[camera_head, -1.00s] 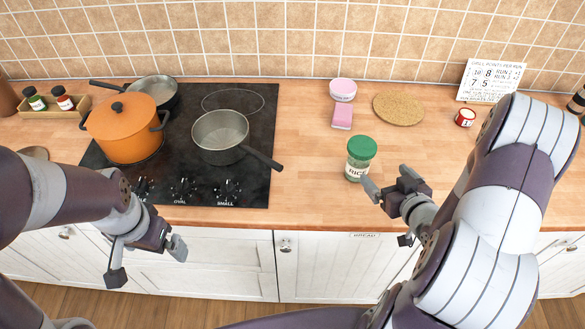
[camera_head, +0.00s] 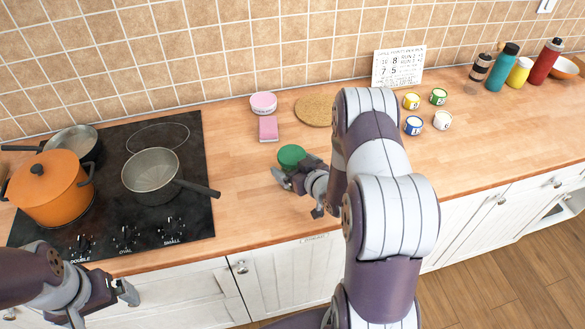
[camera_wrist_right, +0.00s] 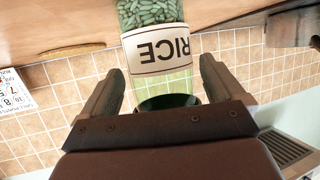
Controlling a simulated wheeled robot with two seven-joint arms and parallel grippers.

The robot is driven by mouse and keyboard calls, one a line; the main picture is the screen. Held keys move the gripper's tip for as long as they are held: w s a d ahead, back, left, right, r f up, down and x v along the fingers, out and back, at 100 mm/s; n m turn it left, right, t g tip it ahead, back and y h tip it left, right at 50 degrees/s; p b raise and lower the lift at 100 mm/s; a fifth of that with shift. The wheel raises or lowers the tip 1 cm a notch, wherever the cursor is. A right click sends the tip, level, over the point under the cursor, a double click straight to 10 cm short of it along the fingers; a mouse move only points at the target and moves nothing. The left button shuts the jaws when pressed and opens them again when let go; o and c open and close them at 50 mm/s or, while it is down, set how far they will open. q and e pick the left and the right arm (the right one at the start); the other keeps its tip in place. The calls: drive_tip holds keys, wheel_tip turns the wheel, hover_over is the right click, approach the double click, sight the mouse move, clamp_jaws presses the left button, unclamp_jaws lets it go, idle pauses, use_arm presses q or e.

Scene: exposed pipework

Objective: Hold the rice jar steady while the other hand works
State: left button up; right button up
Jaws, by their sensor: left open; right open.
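The rice jar stands on the wooden counter with its green lid (camera_head: 291,156) showing; my right gripper hides most of its body in the head view. In the right wrist view the jar (camera_wrist_right: 155,45) appears upside down, with a RICE label and green grains inside. My right gripper (camera_head: 293,178) is open at the jar's near side. In the wrist view its fingers (camera_wrist_right: 158,88) lie either side of the jar's upper part; I cannot tell whether they touch it. My left gripper (camera_head: 103,304) is open and empty, low in front of the stove.
The black hob (camera_head: 190,210) holds an orange pot (camera_head: 48,190) and two grey pans; one handle (camera_head: 198,188) points toward the jar. A pink sponge (camera_head: 268,130), a pink-lidded tub (camera_head: 263,103) and a cork mat (camera_head: 315,111) lie behind the jar. Several small tins stand right of my arm.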

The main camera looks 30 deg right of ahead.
sight(296, 152)
drive_tip(key=shift+w+a+f, duration=0.15)
drive_tip(key=shift+w, duration=0.2)
drive_tip(key=shift+s, duration=0.1)
drive_tip(key=c, duration=1.3)
drive_tip(key=r, duration=0.2)
drive_tip(key=d+r+b, duration=0.1)
drive_tip(key=r, duration=0.1)
drive_tip(key=shift+s+d+r, duration=0.2)
drive_tip(key=shift+r, duration=0.2)
drive_tip(key=s+d+r, duration=0.4)
drive_tip(key=d+r, duration=0.2)
drive_tip(key=d, duration=0.3)
drive_tip(key=shift+s+r+b, duration=0.15)
drive_tip(key=shift+s+b, duration=0.25)
drive_tip(key=shift+d, duration=0.1)
